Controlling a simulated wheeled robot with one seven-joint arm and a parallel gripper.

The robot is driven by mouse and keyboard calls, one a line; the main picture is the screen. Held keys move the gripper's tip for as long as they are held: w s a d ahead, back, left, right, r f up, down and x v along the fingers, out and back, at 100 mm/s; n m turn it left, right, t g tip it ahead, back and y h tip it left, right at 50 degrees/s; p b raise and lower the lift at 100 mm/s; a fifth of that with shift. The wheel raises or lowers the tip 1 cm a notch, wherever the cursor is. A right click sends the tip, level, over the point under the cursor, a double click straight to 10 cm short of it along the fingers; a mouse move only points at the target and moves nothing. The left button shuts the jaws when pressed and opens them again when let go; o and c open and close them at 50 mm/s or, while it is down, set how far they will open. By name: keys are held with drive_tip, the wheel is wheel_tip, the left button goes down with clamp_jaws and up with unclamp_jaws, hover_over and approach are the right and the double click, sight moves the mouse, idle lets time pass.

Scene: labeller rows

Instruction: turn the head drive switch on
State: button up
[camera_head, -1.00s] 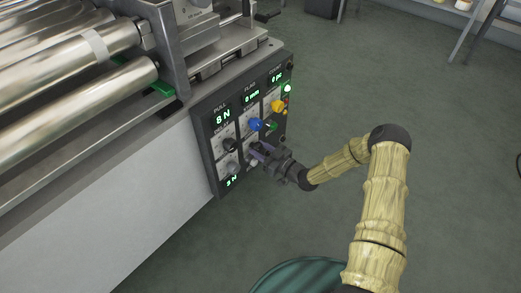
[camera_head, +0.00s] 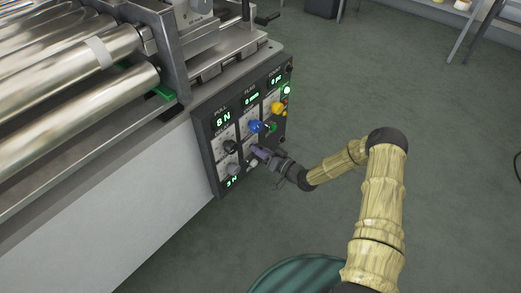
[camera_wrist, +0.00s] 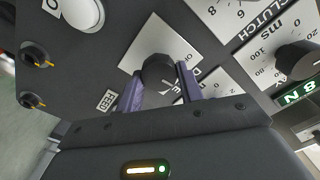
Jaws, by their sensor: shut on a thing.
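The switch is a dark round knob (camera_wrist: 158,68) on a white square plate with "OFF" lettering, in the middle of the wrist view. A small label (camera_wrist: 106,100) beside it is too small to read surely. My gripper (camera_wrist: 161,76) has its two purple fingers on either side of the knob, shut on it. In the head view my gripper (camera_head: 257,150) is at the lower right part of the dark control panel (camera_head: 212,150) and hides the switch. The switch's exact pointer position is hard to tell.
Nearby are a blue knob (camera_head: 255,126), a yellow button (camera_head: 278,108), a black knob (camera_head: 230,147), a grey knob (camera_head: 233,170) and a white round knob (camera_wrist: 82,12). Green displays are lit.

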drive_tip(key=m, duration=1)
drive_tip(key=shift+d+f, duration=0.1)
drive_tip(key=shift+f, duration=0.1)
drive_tip(key=shift+m, duration=0.3)
drive_tip(key=o, duration=1)
drive_tip(key=p+v, duration=0.5)
drive_tip(key=v, duration=1.2)
drive_tip(key=shift+d+p, duration=0.2)
drive_tip(key=shift+p, duration=0.15)
drive_tip(key=shift+s, duration=0.1)
